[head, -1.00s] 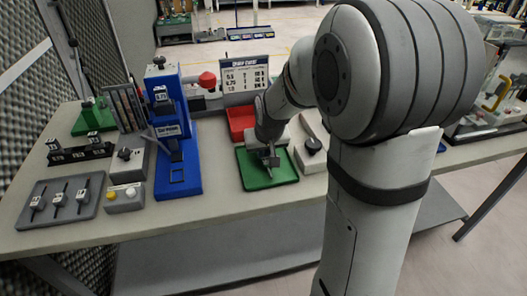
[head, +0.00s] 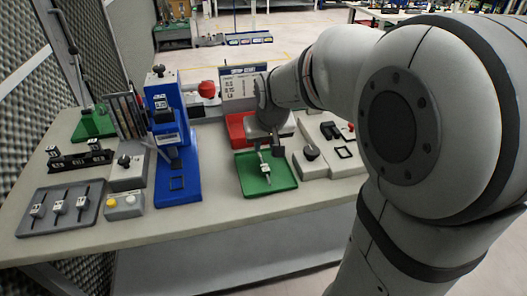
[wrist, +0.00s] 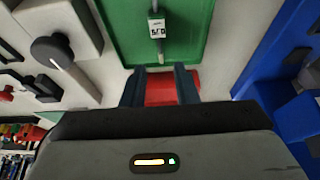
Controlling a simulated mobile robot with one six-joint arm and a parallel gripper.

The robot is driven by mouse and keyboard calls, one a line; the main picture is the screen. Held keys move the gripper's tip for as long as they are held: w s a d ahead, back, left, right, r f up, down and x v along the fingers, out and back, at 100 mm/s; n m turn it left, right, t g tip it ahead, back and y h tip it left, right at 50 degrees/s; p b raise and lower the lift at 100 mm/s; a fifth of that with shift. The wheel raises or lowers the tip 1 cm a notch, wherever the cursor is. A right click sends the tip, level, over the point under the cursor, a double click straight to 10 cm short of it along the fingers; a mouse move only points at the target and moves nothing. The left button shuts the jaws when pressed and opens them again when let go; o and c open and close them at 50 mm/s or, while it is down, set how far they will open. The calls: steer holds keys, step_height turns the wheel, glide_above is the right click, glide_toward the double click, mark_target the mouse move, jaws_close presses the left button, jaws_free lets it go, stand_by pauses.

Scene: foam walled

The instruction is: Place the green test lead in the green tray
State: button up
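The green tray (head: 282,184) stands on the table right of the blue press; its floor also shows in the wrist view (wrist: 115,25). A thin dark test lead with a white label (head: 264,168) lies inside it, with clear tray floor on both sides; it also shows in the wrist view (wrist: 157,30). No green shows clearly on the lead. My gripper (head: 275,147) is over the tray's back edge, apart from the lead. In the wrist view its two fingers (wrist: 160,86) are spread with nothing held between them.
A red tray (head: 236,128) sits behind the green one, partly hidden by my arm. The blue press (head: 178,185) stands left. A grey block with a black knob (head: 311,155) stands close right.

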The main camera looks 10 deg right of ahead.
steer(key=s+g, duration=0.2)
steer(key=s, duration=1.7)
steer(key=shift+f, duration=0.4)
steer(key=shift+s, duration=0.1)
steer(key=p+v, duration=0.1)
steer(key=v, duration=0.1)
steer(key=p+v, duration=0.1)
steer(key=p, duration=0.1)
steer(key=w+p+v, duration=0.1)
steer(key=p+v, duration=0.1)
steer(key=shift+s+r, duration=0.15)
steer(key=shift+r, duration=0.3)
